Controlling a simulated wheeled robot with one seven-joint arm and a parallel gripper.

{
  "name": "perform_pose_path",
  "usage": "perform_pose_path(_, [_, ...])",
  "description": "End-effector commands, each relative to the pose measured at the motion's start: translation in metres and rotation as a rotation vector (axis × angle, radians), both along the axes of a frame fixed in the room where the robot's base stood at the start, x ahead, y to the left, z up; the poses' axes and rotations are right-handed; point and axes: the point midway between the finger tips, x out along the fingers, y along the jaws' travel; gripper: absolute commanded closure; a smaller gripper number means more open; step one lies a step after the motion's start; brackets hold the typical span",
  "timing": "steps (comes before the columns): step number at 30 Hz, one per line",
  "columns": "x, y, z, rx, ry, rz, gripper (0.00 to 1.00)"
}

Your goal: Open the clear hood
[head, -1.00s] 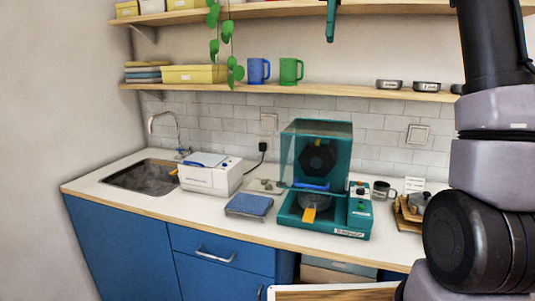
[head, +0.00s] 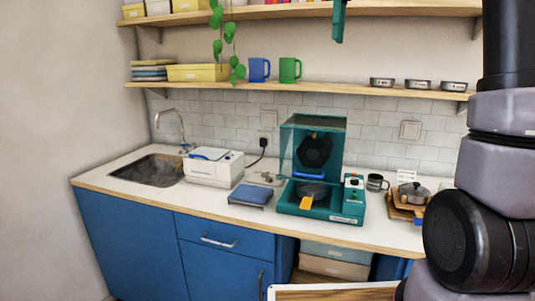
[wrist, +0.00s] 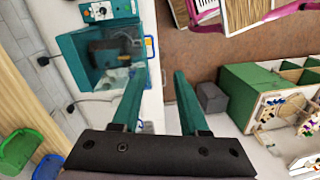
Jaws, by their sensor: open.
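In the head view only a teal fingertip shows at the top, above the machine.
A white box-shaped device (head: 214,168), a blue-topped scale (head: 251,195) and a sink (head: 150,170) are left of the machine. A shelf (head: 300,88) with mugs hangs above.

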Motion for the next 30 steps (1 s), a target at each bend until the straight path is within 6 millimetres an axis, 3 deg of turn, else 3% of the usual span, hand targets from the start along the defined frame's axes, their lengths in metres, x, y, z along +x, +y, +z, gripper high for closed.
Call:
perform_pose_path(8, [-0.049, -0.015, -0.016, -0.033, -0.117, -0.24, 0.56])
perform_pose_path(11, [-0.076, -0.025, -0.03, -0.015, -0.191, -0.397, 0.56])
perform_pose_path(21, [-0.163, -0.058, -0.106, 0.276, -0.4, -1.089, 0.56])
perform_pose_path(27, [-0.187, -0.067, -0.139, 0.448, -0.428, -1.355, 0.56])
perform_pose_path(30, [-0.189, -0.068, -0.146, 0.485, -0.424, -1.417, 0.56])
